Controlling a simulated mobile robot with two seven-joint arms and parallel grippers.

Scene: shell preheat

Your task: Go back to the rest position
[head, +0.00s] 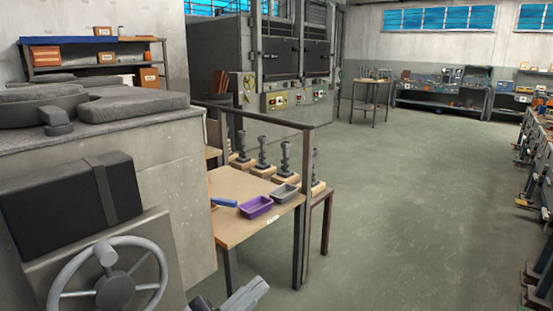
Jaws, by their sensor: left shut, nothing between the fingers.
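My left gripper (256,288) shows at the bottom edge, left of the middle, as a small grey shape pointing up and to the right. It is shut and holds nothing. It is in front of the wooden table (240,231) and below it in the picture, apart from the tabletop as far as I can see. Most of my left arm is outside the picture. My right gripper is not in view.
A grey machine with a handwheel (112,285) fills the left. The table bears a purple tray (256,207), a grey tray (285,193) and a blue item (223,202). A railing post (302,210) stands at its right. Open green floor (420,200) lies to the right.

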